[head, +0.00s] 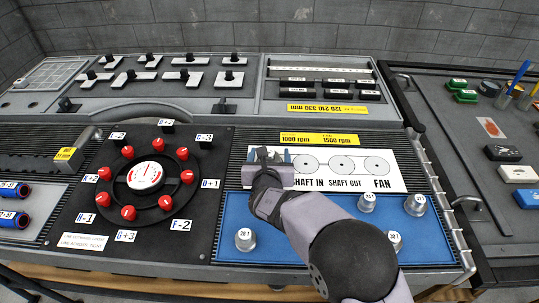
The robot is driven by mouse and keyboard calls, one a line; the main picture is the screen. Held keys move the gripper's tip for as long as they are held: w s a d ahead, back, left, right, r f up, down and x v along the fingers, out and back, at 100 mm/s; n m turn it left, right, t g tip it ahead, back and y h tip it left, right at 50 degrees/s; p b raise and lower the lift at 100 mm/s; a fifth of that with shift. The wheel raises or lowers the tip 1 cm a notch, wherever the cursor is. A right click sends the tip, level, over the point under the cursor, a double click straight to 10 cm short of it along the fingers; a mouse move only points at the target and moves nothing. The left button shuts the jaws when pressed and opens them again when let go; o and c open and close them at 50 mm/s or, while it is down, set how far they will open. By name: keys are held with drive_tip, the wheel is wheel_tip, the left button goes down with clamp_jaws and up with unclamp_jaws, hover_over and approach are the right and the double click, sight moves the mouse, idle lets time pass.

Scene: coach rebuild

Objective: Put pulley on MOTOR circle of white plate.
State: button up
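The white plate (397,180) lies on the grey bench. Three circles show on it, with the labels SHAFT IN, SHAFT OUT and FAN. My gripper (270,156) is over the plate's left end and hides what is printed there; no MOTOR label shows. Its fingers are small and partly dark, and I cannot tell whether they hold a pulley. Several silver pulleys with white number labels stand on the blue mat (325,250): one at the left (244,239), one below the plate (367,203), one at the right (415,205), and one partly behind my arm (394,240).
A black panel with a ring of red knobs (148,176) is at the left. A yellow label strip (320,139) lies behind the white plate. Several black-handled switches stand at the back. A dark cabinet with coloured blocks (503,153) is at the right.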

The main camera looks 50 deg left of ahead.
drive_tip(key=shift+r, duration=0.15)
drive_tip(key=b+v, duration=0.1)
drive_tip(key=v, duration=1.1)
drive_tip(key=shift+b, duration=0.4)
